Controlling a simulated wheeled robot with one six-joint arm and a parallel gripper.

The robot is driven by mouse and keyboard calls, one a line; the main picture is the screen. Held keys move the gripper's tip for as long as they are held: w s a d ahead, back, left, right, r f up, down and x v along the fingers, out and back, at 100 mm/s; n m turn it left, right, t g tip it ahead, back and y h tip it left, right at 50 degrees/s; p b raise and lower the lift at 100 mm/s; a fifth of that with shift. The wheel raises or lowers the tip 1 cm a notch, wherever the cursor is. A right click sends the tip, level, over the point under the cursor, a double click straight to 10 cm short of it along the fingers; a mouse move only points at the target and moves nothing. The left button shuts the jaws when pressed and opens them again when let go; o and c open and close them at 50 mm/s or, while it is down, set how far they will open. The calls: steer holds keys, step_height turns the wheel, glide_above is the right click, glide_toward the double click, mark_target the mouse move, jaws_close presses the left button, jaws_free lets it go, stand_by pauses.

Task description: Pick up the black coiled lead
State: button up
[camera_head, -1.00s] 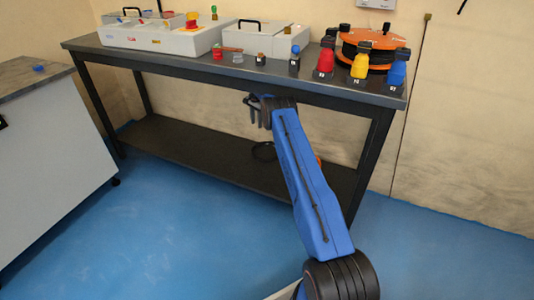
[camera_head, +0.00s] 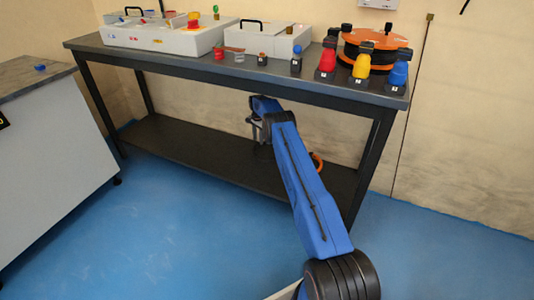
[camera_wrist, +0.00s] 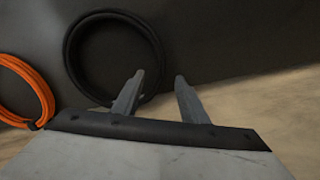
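The black coiled lead (camera_wrist: 72,52) lies as a round coil on the dark lower shelf in the wrist view. It is just beyond and to the left of my fingertips, with its lower right part behind the left finger. My gripper (camera_wrist: 160,82) is open, with nothing between the two fingers. I cannot tell whether a finger touches the coil. In the head view my gripper (camera_head: 256,133) is under the table top, above the lower shelf. The black lead is hidden or too dark to tell there.
An orange coil (camera_wrist: 38,88) lies left of the black one; it also shows on the lower shelf (camera_head: 318,162) behind my arm. The table top (camera_head: 200,62) overhangs the shelf (camera_head: 180,145). A table leg (camera_head: 372,165) stands right of my arm.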

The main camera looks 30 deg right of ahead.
mark_target(258, 145)
step_height(258, 145, down, 4)
steer(key=shift+r, duration=0.15)
steer(key=shift+c, duration=0.3)
jaws_close()
steer(key=shift+r, duration=0.15)
